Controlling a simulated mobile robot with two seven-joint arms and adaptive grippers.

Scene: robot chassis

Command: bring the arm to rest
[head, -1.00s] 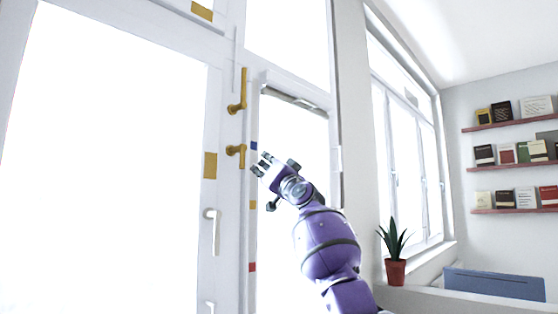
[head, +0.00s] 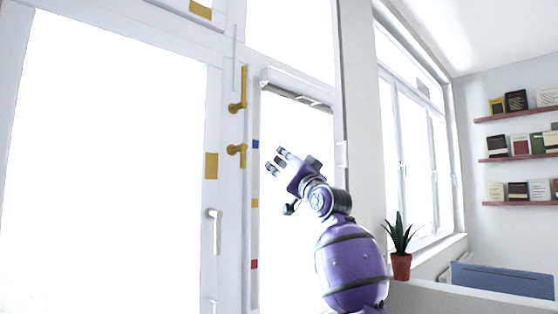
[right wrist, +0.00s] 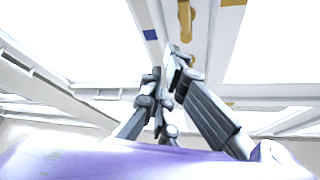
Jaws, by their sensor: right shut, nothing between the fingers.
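My right gripper (head: 276,162) is in the head view, at the end of my purple arm, raised in front of the glass door. It is empty and clear of the brass handles, a little right of and below the lower one. In the right wrist view its dark fingers (right wrist: 170,75) are shut with nothing between them. My left gripper is not in view.
The white door frame carries an upper brass handle (head: 240,92), a lower brass handle (head: 238,152) and a white handle (head: 215,228). A potted plant (head: 401,262) stands on a ledge at right. Bookshelves (head: 520,158) hang on the far wall.

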